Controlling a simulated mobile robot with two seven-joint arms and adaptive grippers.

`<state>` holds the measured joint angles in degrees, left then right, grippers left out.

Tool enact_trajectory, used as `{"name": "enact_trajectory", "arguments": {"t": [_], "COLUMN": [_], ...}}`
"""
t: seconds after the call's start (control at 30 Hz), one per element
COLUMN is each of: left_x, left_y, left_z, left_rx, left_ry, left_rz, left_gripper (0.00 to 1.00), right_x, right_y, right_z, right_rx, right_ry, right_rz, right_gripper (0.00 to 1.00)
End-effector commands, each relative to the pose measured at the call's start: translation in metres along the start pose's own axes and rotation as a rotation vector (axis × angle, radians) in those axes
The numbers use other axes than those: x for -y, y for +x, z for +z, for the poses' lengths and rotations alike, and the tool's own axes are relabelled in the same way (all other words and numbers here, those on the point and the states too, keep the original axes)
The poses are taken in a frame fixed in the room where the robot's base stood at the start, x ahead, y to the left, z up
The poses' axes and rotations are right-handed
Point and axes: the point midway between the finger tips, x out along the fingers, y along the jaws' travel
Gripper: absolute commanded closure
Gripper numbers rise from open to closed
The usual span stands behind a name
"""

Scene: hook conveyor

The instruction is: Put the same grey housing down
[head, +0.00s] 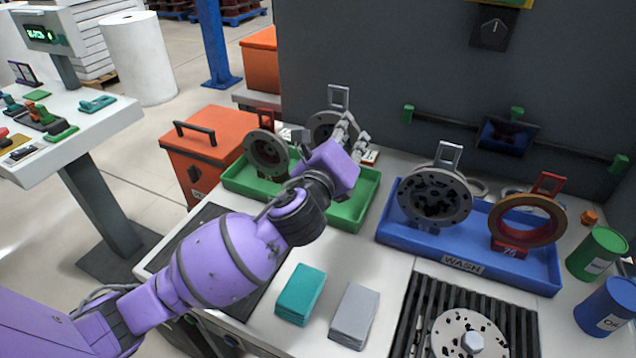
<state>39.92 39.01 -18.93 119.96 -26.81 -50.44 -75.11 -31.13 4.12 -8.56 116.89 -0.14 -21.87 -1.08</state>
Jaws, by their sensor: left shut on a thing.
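A grey round housing (322,124) with a square loop handle stands upright over the back of the green tray (345,213). My left gripper (354,130) reaches over that tray and is shut on this grey housing, at its right side. My wrist hides the housing's lower part, so I cannot tell whether it touches the tray floor. Another grey housing (432,182), with dark openings and a loop handle, stands in the blue WASH tray (462,266). My right gripper is not in view.
A dark ring with a red handle (267,151) stands in the green tray's left part. A red-brown ring (527,219) stands in the blue tray. Teal (300,294) and grey (354,315) cloth stacks lie in front. A speckled disc (468,338) lies on the grate. Green (597,253) and blue (606,305) cans stand right.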

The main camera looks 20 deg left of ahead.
Motion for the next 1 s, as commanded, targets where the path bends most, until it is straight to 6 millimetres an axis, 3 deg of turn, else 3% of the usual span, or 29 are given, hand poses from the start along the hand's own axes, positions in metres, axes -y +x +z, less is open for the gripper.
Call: {"name": "enact_trajectory", "arguments": {"t": [0.1, 0.57, 1.0], "left_x": [-0.018, -0.058, -0.063], "left_y": [0.0, 0.0, 0.0], "left_z": [-0.017, -0.059, -0.063], "left_rx": [-0.003, -0.002, 0.0], "left_ry": [0.001, 0.001, 0.001], "left_rz": [0.004, 0.002, -0.001], "left_gripper": [1.0, 1.0, 1.0], "right_x": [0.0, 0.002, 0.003], "right_y": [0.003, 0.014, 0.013], "right_z": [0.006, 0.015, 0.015], "right_rx": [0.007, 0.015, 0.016], "right_ry": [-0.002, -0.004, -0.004], "right_rz": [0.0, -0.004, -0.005], "right_gripper": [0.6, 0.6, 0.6]}}
